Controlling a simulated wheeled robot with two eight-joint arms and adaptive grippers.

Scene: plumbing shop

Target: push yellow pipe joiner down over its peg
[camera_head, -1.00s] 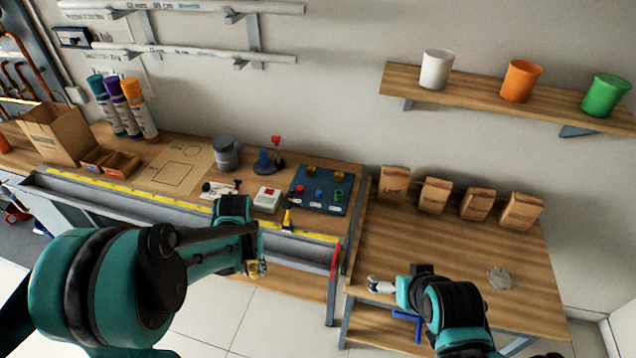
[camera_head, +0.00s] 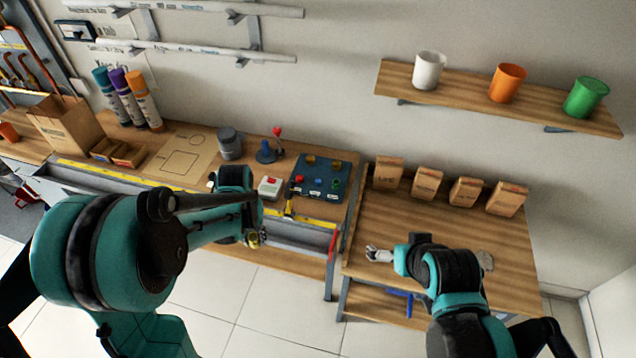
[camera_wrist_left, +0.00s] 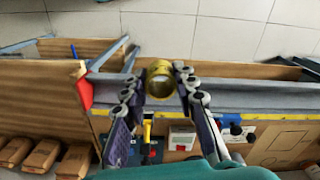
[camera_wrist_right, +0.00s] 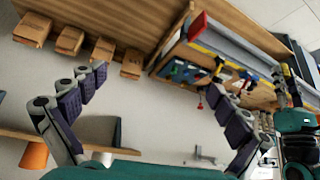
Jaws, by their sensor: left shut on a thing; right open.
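The yellow pipe joiner (camera_wrist_left: 160,80) is a short ring between the fingertips of my left gripper (camera_wrist_left: 159,72), which is shut on it. In the head view the left gripper (camera_head: 256,239) holds it in front of the bench edge, away from the board. The dark blue peg board (camera_head: 314,193) lies on the bench, with small yellow, red, blue and green parts on it. Its lower part shows in the left wrist view (camera_wrist_left: 150,156), partly hidden by the fingers. Which peg is the joiner's own is too small to tell. My right gripper (camera_head: 378,254) is open and empty above the right table.
A grey trough with a yellow rule (camera_head: 315,222) runs along the bench front. Paper bags (camera_head: 427,183) line the right table (camera_head: 400,215).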

